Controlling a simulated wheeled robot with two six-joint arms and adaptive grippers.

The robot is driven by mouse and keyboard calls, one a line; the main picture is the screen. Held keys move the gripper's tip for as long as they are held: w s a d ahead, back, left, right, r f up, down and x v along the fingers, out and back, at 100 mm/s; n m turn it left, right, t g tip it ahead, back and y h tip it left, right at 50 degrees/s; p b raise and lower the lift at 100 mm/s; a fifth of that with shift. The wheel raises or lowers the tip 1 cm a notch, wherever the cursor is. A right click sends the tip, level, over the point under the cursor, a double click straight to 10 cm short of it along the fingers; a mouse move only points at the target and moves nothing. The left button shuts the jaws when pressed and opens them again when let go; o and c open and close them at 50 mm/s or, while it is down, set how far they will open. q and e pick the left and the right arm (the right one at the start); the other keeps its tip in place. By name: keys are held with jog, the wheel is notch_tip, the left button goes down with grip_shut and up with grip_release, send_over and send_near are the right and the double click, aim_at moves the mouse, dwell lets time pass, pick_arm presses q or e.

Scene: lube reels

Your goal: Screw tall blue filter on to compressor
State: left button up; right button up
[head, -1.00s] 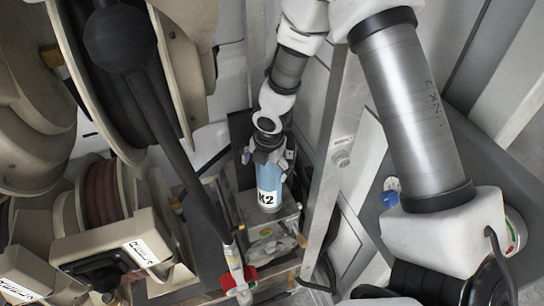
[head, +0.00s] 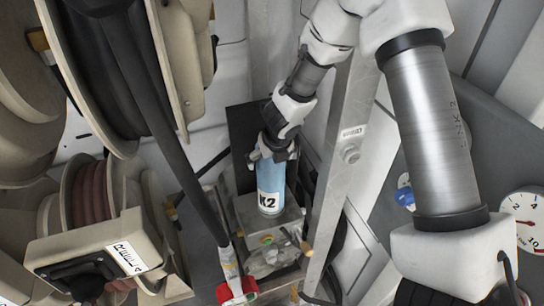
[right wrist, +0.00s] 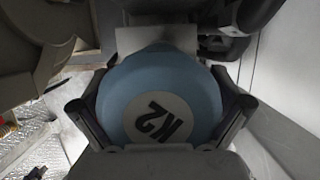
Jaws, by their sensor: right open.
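The tall blue filter (head: 270,186), marked K2 on a white label, stands upright on top of the grey metal compressor block (head: 290,215) in the head view. My right gripper (head: 274,152) is at the filter's upper end, coming from above. In the right wrist view the blue filter (right wrist: 160,95) fills the middle, and the fingers of my right gripper (right wrist: 160,115) lie on either side of it, open. Whether the fingers touch it is hard to tell. The filter's lower joint is too small to judge. My left gripper is not in view.
Large beige hose reels (head: 125,70) fill the left side, with a smaller reel (head: 95,200) below. A black hose with a red-handled end (head: 237,290) hangs left of the compressor. A grey metal post (head: 345,150) stands close on the right. A gauge (head: 524,215) is at far right.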

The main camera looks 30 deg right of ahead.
jog(key=shift+c, duration=0.7)
jog(key=shift+s, duration=0.1)
jog(key=c, duration=1.1)
jog(key=shift+m+h, duration=0.4)
jog(key=shift+m, duration=0.4)
jog(key=shift+c, duration=0.3)
jog(key=shift+r+m+h, duration=0.2)
jog(key=shift+m+h, duration=0.2)
jog(key=shift+m, duration=0.8)
jog(key=shift+s+m+g+p, duration=0.1)
jog(key=shift+m+g+p, duration=0.2)
jog(key=shift+m+p, duration=0.1)
jog(key=shift+f, duration=0.2)
jog(key=shift+m, duration=0.3)
